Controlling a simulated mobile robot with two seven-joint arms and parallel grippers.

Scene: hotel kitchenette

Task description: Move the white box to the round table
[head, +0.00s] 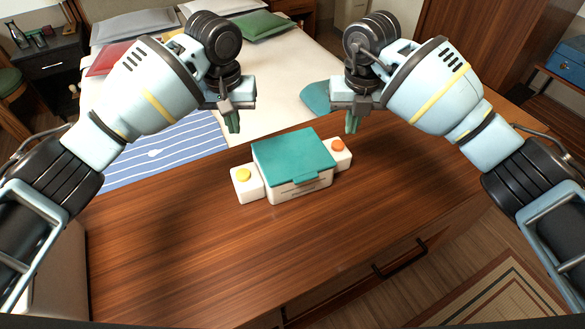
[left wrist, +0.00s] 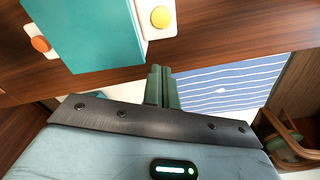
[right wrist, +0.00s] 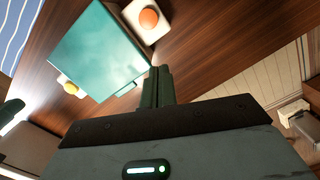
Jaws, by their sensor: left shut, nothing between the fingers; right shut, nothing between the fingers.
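A white box with a teal lid (head: 292,156) sits on the brown wooden counter (head: 190,250). A white block with a yellow button (head: 244,176) is at its left side, and a white block with an orange button (head: 338,147) is at its right side. The box also shows in the left wrist view (left wrist: 88,32) and the right wrist view (right wrist: 98,52). My left gripper (head: 233,124) is shut and empty above the counter's far edge, left of the box. My right gripper (head: 351,122) is shut and empty, above and right of the box. I see no round table.
A bed (head: 270,70) with pillows and a striped blanket (head: 165,153) lies behind the counter. A dark nightstand (head: 50,62) is at far left. A drawer handle (head: 400,258) sticks out at the counter's front.

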